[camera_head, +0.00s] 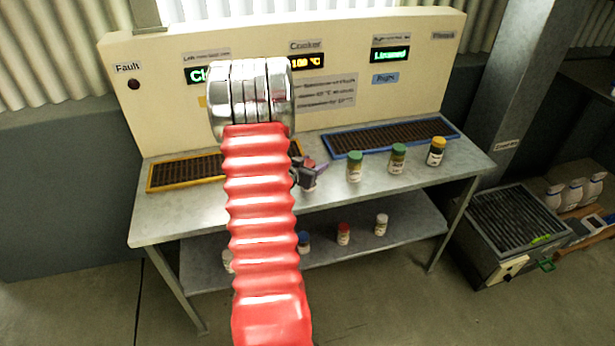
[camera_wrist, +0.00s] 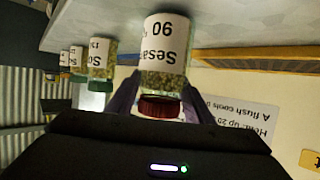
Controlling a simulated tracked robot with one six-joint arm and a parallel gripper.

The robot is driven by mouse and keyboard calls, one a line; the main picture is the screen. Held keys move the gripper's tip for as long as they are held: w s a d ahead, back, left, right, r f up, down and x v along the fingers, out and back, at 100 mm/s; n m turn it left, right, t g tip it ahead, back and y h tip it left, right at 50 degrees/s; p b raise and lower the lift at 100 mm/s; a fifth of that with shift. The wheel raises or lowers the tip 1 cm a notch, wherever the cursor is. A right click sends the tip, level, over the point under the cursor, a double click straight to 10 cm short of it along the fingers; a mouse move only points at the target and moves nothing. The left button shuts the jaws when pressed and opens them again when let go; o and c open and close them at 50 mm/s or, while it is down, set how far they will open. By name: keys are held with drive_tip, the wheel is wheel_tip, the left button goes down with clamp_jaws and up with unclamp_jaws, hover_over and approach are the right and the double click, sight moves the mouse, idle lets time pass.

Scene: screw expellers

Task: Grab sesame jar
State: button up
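The sesame jar (camera_wrist: 165,50) shows upside down in the wrist view, with a white "Sesa... 90" label, pale grains and a dark red cap (camera_wrist: 160,106). Its base is toward the grey tabletop. My gripper (camera_wrist: 160,88) has its purple fingers on either side of the jar near the cap end. The fingers are close to the glass, but I cannot tell whether they press on it. In the head view my gripper (camera_head: 310,168) is low over the table's front, partly behind my red arm, and the jar is mostly hidden there.
Three jars stand to the right on the table (camera_head: 215,213): two green-capped (camera_head: 354,168) (camera_head: 398,160) and one yellow-capped (camera_head: 436,152). A blue-framed grate (camera_head: 390,137) and a yellow-framed grate (camera_head: 185,172) lie behind. More small jars (camera_head: 343,234) stand on the lower shelf.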

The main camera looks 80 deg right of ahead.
drive_tip(key=c, duration=1.1)
drive_tip(key=shift+r, duration=0.2)
clamp_jaws()
wheel_tip(320, 180, up, 10)
drive_tip(key=shift+f, duration=0.2)
